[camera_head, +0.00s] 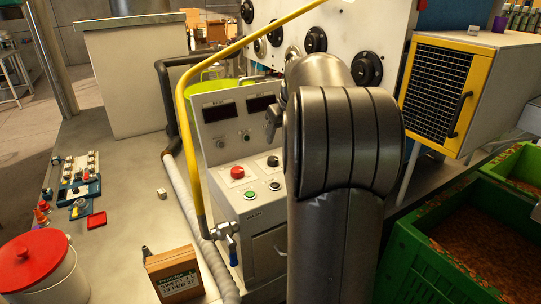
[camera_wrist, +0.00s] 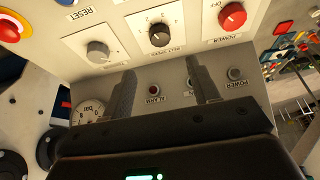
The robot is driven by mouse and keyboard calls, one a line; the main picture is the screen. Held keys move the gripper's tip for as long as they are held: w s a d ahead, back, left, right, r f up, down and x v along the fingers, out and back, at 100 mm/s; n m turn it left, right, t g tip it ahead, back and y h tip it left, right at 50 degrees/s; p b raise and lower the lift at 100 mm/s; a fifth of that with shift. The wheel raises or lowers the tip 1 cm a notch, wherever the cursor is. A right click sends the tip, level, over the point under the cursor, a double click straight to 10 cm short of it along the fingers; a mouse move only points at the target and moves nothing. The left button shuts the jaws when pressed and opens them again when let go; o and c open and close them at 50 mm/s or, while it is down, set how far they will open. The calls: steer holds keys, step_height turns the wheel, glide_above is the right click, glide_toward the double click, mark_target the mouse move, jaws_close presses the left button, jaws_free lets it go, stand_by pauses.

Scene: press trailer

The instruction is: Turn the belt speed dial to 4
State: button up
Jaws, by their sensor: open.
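In the wrist view a dark round dial (camera_wrist: 158,35) sits in the middle of a pale panel, with a printed scale and a label that appears to read belt speed, upside down. Its setting is too small to read. My gripper (camera_wrist: 160,76) is open and empty, its two fingers apart in front of the panel. The dial lies beyond the fingertips, roughly between them sideways, and is not gripped.
A grey knob (camera_wrist: 97,52) and a red power knob (camera_wrist: 232,15) flank the dial. A red emergency button (camera_wrist: 10,28) and a pressure gauge (camera_wrist: 88,112) are near. A yellow pipe (camera_head: 184,125) rises beside the box. Green crates (camera_head: 425,215) stand at right.

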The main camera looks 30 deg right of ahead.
mark_target(273, 158)
steer(key=x, duration=1)
steer(key=shift+w+f, duration=0.15)
steer(key=shift+f, duration=0.05)
steer(key=shift+c, duration=0.5)
steer(key=c, duration=0.9)
steer(key=shift+o, duration=0.2)
